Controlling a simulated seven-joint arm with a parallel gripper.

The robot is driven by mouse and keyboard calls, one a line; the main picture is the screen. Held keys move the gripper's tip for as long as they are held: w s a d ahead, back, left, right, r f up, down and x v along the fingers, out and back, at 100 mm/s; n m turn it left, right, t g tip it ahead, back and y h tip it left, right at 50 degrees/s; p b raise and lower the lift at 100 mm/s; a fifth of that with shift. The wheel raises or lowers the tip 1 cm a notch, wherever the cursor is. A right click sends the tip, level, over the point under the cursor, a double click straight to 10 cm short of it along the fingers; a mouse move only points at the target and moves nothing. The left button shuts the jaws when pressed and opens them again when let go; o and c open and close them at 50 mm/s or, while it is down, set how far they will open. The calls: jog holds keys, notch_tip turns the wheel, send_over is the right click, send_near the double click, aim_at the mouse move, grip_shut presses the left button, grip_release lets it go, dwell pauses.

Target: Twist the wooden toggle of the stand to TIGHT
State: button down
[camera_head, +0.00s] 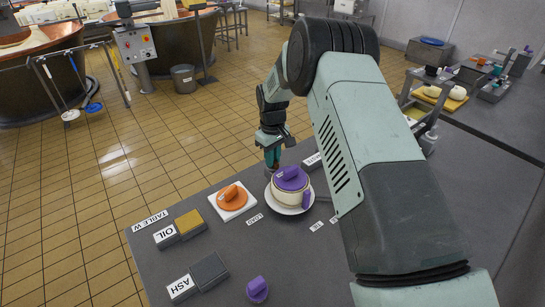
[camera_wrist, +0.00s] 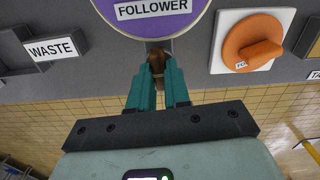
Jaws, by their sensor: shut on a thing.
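My gripper (camera_head: 272,157) is at the far edge of the grey table, behind a pale pot. In the wrist view my gripper (camera_wrist: 157,80) has its teal fingers closed on a small brown wooden piece (camera_wrist: 157,62), which looks like the toggle. The fingers hide its sides, and I cannot read which way it is set. The pale pot (camera_head: 288,196) has a purple lid (camera_head: 291,178) and stands on a white round base (camera_head: 292,210). In the wrist view the purple lid (camera_wrist: 150,28) is labelled FOLLOWER and is close to the toggle. No TIGHT mark is legible.
An orange knob (camera_head: 231,193) on a white square plate stands left of the pot. Oil (camera_head: 165,236) and ash (camera_head: 181,287) blocks lie further left. A loose purple piece (camera_head: 257,289) is at the front. A waste holder (camera_wrist: 50,47) shows in the wrist view.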

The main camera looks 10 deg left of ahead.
jog(key=m, duration=0.7)
jog(key=shift+r, duration=0.1)
dwell(0.5)
jog(key=c, duration=1.4)
grip_release()
jog(key=shift+o, duration=0.2)
notch_tip(320, 180, up, 11)
